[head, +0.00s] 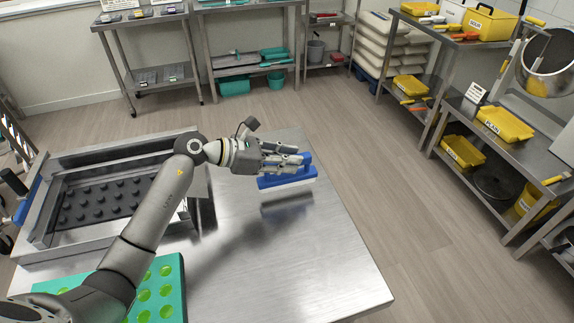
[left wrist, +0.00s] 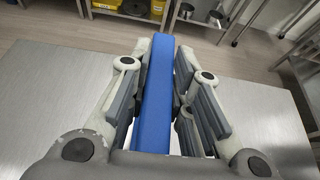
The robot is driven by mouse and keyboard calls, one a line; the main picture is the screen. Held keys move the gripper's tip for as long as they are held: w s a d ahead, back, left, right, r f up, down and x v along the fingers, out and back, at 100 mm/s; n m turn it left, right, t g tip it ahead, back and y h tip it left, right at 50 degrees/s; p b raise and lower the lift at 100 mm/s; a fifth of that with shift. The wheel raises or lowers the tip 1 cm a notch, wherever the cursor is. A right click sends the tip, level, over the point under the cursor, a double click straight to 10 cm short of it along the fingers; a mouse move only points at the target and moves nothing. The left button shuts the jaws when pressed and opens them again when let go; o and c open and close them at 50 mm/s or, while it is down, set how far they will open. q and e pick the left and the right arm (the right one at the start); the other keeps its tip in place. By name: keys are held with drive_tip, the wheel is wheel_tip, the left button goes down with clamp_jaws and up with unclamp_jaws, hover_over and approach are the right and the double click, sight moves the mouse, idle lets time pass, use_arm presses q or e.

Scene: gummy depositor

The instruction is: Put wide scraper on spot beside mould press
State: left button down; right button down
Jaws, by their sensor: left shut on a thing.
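The wide scraper (head: 287,182) has a blue handle and a pale lower edge. My left gripper (head: 297,161) is shut on its handle and holds it over the steel table, right of the mould press. A dark bluish reflection or shadow shows on the table below it, and the scraper looks slightly above the surface. In the left wrist view the blue handle of the scraper (left wrist: 154,95) lies between the two fingers of my left gripper (left wrist: 160,75). The mould press (head: 100,200) is a steel frame with a dark studded plate at the table's left; my arm covers part of it. My right gripper is out of view.
The steel table (head: 300,260) is bare to the right and front of the scraper. A green mould tray (head: 172,290) with round cavities sits at the front left, partly under my arm. Shelves with yellow bins (head: 505,123) stand at the right, beyond open floor.

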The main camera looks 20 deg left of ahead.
use_arm(q)
wheel_tip(320, 180, down, 2)
drive_tip(key=shift+f+p, duration=0.15)
drive_tip(key=shift+p, duration=0.2)
drive_tip(key=shift+f, duration=0.2)
drive_tip(key=shift+f, duration=0.1)
drive_tip(key=c, duration=1.8)
unclamp_jaws()
drive_tip(key=shift+f, duration=0.1)
drive_tip(key=o, duration=0.5)
drive_tip(key=shift+s, duration=0.1)
